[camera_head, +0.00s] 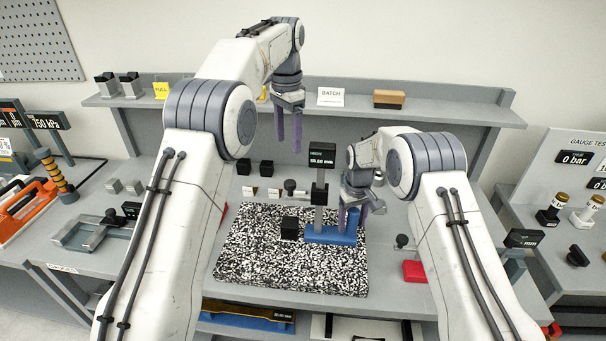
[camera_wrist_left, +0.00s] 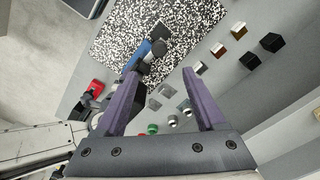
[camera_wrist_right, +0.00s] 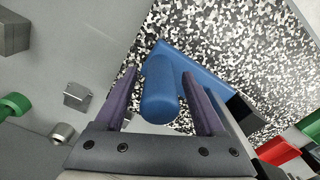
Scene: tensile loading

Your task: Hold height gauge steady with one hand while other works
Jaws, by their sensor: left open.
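The height gauge (camera_head: 322,236) stands upright on the speckled surface plate (camera_head: 255,278), with a blue base, a grey column and a dark display on top. In the right wrist view its blue upright handle (camera_wrist_right: 160,95) lies between my fingers. My right gripper (camera_head: 355,214) is open with one finger on each side of that handle; no firm contact shows. A black block (camera_head: 289,228) sits on the plate left of the gauge. My left gripper (camera_head: 288,142) is open and empty, raised above the back of the bench. In the left wrist view the gauge (camera_wrist_left: 143,52) is beyond its fingers.
Several small blocks (camera_head: 267,168) stand on the bench behind the plate. A shelf (camera_head: 440,112) with a BATCH card (camera_head: 331,97) runs along the back. A red object (camera_head: 415,271) lies right of the plate. The plate's front is clear.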

